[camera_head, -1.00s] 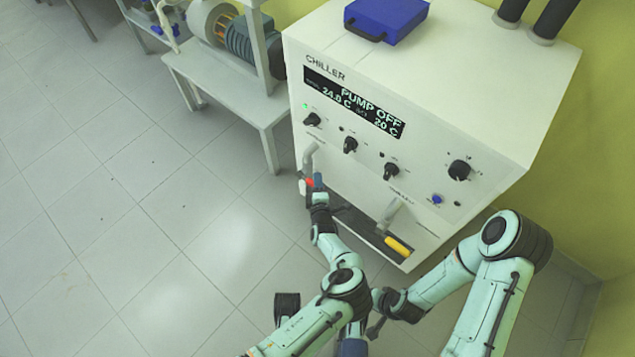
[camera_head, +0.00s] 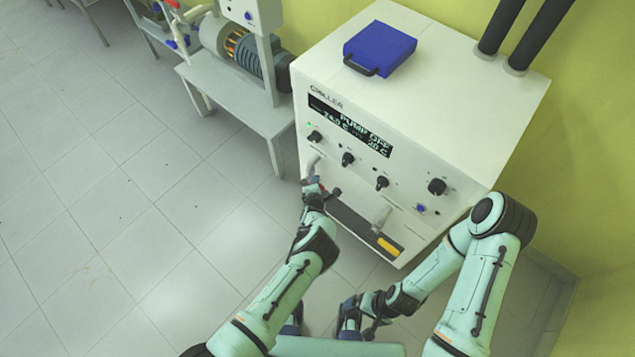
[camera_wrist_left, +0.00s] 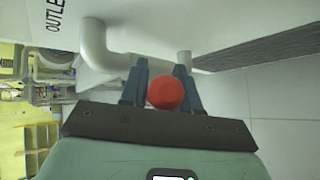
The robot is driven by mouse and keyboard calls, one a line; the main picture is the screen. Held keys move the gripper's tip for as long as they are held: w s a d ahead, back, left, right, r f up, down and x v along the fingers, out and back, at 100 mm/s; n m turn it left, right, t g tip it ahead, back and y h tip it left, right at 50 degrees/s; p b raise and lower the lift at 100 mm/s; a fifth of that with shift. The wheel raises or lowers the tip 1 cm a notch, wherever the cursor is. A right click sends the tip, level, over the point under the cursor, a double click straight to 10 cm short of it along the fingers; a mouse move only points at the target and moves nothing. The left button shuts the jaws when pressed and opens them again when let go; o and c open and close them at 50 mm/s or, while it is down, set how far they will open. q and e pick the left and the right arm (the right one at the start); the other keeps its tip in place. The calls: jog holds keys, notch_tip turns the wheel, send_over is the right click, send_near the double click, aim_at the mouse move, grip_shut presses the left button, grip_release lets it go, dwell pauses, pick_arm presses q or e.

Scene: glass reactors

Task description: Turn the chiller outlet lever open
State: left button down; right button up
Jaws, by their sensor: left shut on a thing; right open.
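The chiller (camera_head: 440,135) is a white cabinet whose display reads PUMP OFF. Its outlet pipe (camera_head: 312,164) bends out of the lower left of the front; in the left wrist view the grey pipe elbow (camera_wrist_left: 95,45) sits beside the partly cut-off label "OUTLE". The lever's round red end (camera_wrist_left: 165,92) lies between the two dark fingers of my left gripper (camera_wrist_left: 160,85). My left gripper is shut on it, and it also shows small at the pipe in the head view (camera_head: 313,186). Most of the lever is hidden. My right gripper (camera_head: 358,318) is open and low in front of the chiller, apart from it.
A second grey pipe (camera_head: 381,214) and a yellow-ended part (camera_head: 388,246) are at the chiller's lower right front. A blue case (camera_head: 380,48) lies on top. A bench with a motor (camera_head: 250,62) stands to the left. The floor (camera_head: 110,200) at left is clear.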

dwell(0.3)
pick_arm(q)
jog(key=c, duration=0.9)
grip_release()
jog(key=shift+s+r, duration=0.1)
pick_arm(e)
jog(key=shift+r, duration=0.15)
pick_arm(q)
jog(key=shift+s+r, duration=0.15)
jog(key=shift+s, duration=0.05)
jog(key=p+v, duration=0.3)
jog(key=v, duration=0.9)
jog(key=shift+s+r, duration=0.2)
jog(key=shift+s, duration=0.1)
pick_arm(e)
jog(key=shift+w+r, duration=0.4)
jog(key=shift+r, duration=0.45)
jog(key=shift+w+r, duration=0.4)
jog(key=shift+r, duration=0.4)
pick_arm(q)
jog(key=shift+a, duration=0.1)
